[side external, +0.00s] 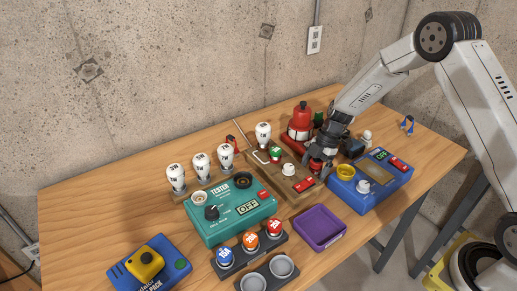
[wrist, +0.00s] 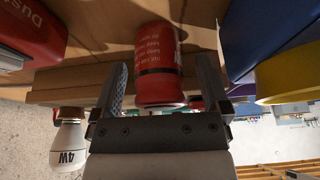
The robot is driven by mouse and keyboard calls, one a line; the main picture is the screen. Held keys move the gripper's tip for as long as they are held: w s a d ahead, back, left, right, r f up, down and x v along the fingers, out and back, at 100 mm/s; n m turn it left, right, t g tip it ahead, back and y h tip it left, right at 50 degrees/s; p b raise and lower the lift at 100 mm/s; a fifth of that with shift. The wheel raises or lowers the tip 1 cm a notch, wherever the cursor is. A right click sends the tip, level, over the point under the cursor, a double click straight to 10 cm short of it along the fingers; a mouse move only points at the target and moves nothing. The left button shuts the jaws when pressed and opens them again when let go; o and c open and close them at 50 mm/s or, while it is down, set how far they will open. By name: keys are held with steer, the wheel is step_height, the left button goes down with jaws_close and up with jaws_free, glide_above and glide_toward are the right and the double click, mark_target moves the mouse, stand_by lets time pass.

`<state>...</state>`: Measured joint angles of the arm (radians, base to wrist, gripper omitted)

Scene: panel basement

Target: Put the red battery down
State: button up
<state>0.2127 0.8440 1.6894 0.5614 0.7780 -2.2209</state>
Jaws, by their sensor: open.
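The red battery (wrist: 158,75) is a red cylinder with white print and a dark band. In the wrist view it stands between the two fingers of my gripper (wrist: 161,62), its near end close to the palm. The fingers are open on either side of it, with a gap visible at the left finger. Its far end appears to meet a wooden surface, though the exact contact is hard to see. In the side view my gripper (side external: 317,160) is low at the right end of the wooden board (side external: 268,173), and the battery is mostly hidden by it.
A blue box with a yellow cylinder (side external: 346,172) is close on the right. A red canister (side external: 302,118) stands behind, and a purple tray (side external: 320,227) lies in front. Several white bulbs (side external: 200,162) stand at left.

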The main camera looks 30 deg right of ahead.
jaws_close()
stand_by(0.3)
steer(key=shift+r, duration=0.2)
steer(key=shift+r, duration=0.45)
steer(key=s+r, duration=1.1)
steer(key=s, duration=0.3)
steer(key=shift+a+r, duration=0.4)
